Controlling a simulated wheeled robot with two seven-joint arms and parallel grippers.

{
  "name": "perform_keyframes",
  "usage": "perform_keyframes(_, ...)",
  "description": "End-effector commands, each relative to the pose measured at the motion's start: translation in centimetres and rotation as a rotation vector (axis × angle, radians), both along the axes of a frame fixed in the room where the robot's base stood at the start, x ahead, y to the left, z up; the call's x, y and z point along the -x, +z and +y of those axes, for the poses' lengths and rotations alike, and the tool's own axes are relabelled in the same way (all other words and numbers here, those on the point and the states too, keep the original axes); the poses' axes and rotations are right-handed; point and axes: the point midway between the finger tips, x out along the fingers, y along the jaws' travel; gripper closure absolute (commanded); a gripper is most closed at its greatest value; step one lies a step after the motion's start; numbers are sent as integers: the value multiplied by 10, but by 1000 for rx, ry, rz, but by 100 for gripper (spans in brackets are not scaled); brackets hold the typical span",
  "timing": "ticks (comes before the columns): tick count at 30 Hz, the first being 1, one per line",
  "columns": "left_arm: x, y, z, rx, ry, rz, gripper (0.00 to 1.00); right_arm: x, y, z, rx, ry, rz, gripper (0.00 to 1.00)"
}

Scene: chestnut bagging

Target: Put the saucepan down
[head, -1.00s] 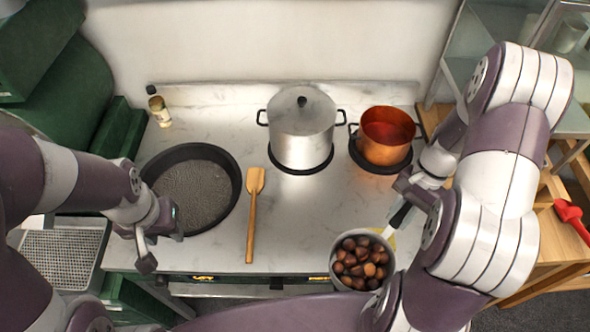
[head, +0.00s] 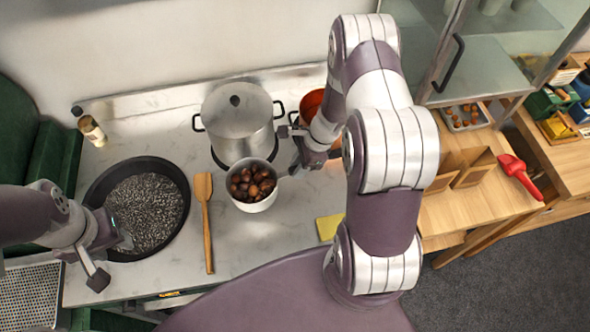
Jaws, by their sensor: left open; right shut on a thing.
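The saucepan (head: 255,206) is a small light pot filled with brown chestnuts (head: 251,183). It is over the counter in front of the steel stockpot (head: 236,122), right of the wooden spatula (head: 205,222). My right gripper (head: 297,168) is shut on its handle, which is mostly hidden by the gripper. I cannot tell whether the pan's bottom touches the counter. My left gripper (head: 112,262) is open and empty at the near edge of the black pan (head: 178,222).
A copper pot (head: 311,104) is partly hidden behind my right arm. A yellow cloth (head: 329,227) lies on the counter's right part. A wooden table with a red scoop (head: 520,176) stands at right. A jar (head: 92,131) is at back left.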

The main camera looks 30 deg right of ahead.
Motion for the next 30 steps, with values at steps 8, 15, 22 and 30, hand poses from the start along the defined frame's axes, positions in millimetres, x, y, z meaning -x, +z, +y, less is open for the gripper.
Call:
perform_keyframes(8, 0, 12, 0, 0, 0, 0, 57, -4, -35, 3, -2, 1, 1, 100)
perform_keyframes(15, 0, 11, 0, 0, 0, 0, 57, -5, -43, 2, -1, 1, -2, 100)
perform_keyframes(22, 0, 11, 0, 0, 0, 0, 57, -4, -43, 2, 0, 1, 0, 47)
perform_keyframes(30, 0, 7, 0, 0, 0, 0, 57, -4, -32, -4, 1, 1, -3, 47)
